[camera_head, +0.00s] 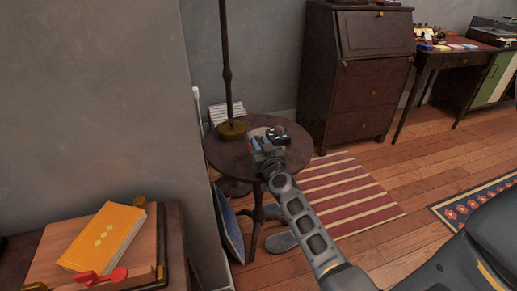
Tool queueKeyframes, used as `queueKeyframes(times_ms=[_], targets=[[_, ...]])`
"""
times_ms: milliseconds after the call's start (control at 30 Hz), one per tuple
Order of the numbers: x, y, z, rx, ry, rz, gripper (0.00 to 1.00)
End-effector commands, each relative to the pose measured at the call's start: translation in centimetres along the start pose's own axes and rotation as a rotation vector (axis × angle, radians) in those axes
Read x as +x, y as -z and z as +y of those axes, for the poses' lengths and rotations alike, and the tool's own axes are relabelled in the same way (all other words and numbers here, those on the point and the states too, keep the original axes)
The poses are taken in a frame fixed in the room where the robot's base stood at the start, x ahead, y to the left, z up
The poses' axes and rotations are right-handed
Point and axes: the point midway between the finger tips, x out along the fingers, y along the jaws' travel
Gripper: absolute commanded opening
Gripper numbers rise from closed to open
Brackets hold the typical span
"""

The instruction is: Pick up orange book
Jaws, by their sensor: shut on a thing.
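A thick orange book (104,237) with small yellow diamond marks lies flat on a wooden box at the lower left. My gripper (268,136) is at the far end of my arm, over the small round dark table in the middle, well to the right of the orange book and apart from it. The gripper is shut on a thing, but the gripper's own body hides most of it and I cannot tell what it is.
The wooden box (142,258) also bears a red object (98,277) in front of the book. A dark cabinet (358,75) stands behind. A striped rug (345,195) covers open floor on the right.

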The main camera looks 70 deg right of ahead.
Motion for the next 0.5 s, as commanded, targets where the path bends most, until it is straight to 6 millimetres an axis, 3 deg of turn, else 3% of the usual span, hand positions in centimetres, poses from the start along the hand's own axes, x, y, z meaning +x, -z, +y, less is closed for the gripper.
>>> queueKeyframes(times_ms=[100,500], targets=[[1.06,-1.53,0.06,0.001,-0.001,0.001,0.00],[1.34,-1.77,0.01,0.000,0.000,0.001,0.00]])
